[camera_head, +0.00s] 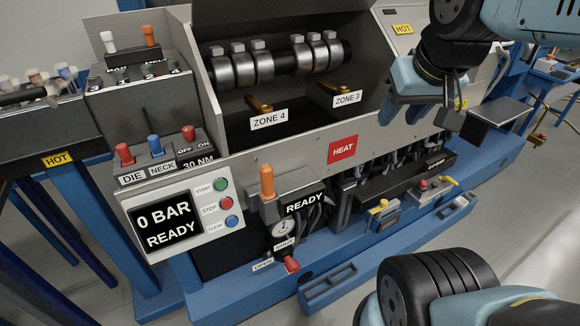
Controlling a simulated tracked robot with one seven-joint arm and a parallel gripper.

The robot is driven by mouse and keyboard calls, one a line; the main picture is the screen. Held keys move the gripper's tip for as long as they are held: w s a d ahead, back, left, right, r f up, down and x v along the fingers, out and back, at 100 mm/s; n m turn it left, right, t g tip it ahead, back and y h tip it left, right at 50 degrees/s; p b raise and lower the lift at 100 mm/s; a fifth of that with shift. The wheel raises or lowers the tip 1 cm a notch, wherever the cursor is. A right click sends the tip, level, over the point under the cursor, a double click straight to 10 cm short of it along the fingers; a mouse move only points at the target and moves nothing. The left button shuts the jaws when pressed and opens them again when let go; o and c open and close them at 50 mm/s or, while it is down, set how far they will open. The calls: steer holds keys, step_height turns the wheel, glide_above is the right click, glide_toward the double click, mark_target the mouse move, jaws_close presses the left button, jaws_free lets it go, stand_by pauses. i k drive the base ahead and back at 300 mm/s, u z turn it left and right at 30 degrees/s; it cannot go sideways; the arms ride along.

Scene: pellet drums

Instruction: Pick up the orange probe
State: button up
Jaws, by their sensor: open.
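Two orange upright pieces could be the orange probe, and I cannot tell which it is. One orange piece (267,182) stands in a grey holder on the front of the machine, left of a READY display. A smaller orange-topped piece (150,36) stands in a black rack at the upper left, beside a white-topped one (108,42). My gripper (425,110) is open and empty at the upper right, in front of the machine. It is well apart from both orange pieces. Its fingertips are partly hard to make out.
A control panel (190,215) reads 0 BAR READY. Red and blue levers (155,146) stand above it. A red HEAT sign (343,149) is on the machine's front. The open bay holds ZONE 4 (269,119) and ZONE 3 (347,98) labels. A blue base rail (340,288) juts out below.

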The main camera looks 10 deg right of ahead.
mark_target(267, 194)
steer(key=z, duration=1.3)
steer(key=k, duration=2.05)
steer(key=u, duration=1.45)
steer(key=i, duration=1)
steer(key=z, duration=0.05)
